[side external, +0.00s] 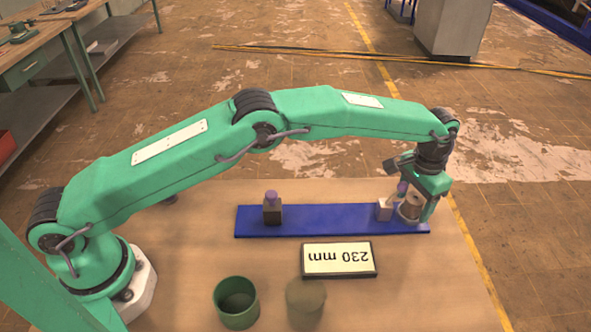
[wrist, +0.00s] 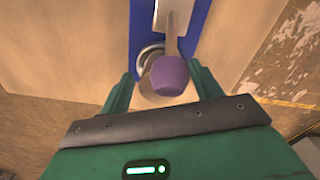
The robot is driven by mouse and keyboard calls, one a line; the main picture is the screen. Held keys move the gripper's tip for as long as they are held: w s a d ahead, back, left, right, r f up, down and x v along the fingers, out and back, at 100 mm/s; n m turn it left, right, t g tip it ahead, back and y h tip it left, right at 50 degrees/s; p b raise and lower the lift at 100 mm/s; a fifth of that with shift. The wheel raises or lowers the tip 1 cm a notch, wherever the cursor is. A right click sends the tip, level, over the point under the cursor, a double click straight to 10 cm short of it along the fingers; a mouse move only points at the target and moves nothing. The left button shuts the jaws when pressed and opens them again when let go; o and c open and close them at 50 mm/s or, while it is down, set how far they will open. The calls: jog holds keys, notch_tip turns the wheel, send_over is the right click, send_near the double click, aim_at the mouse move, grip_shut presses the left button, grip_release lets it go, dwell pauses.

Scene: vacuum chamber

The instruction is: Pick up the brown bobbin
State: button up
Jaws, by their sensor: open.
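The brown bobbin (side external: 411,207) stands at the right end of the blue strip (side external: 330,224). My gripper (side external: 419,205) is over it, pointing down, with one finger beside its right side; the other finger is mostly hidden. In the wrist view the open fingers (wrist: 161,88) lie on both sides of the bobbin (wrist: 148,82). A purple knob on a grey stem, from the pale block (side external: 384,209) beside the bobbin, covers much of it there. The knob (wrist: 170,76) sits between the fingers in that picture. Contact with the bobbin cannot be told.
A dark block with a purple top (side external: 272,210) stands further left on the strip. A sign reading 230 mm (side external: 338,259) appears upside down before the strip. A green cup (side external: 237,303) and an olive cylinder (side external: 305,302) stand nearer the camera. The tabletop right of them is clear.

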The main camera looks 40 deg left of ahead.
jog(key=c, duration=1)
jog(key=shift+r, duration=0.15)
jog(key=shift+c, duration=0.2)
jog(key=shift+r, duration=1.25)
jog(key=s+d, duration=1.2)
jog(key=shift+s+d+r, duration=0.35)
jog(key=shift+d, duration=0.05)
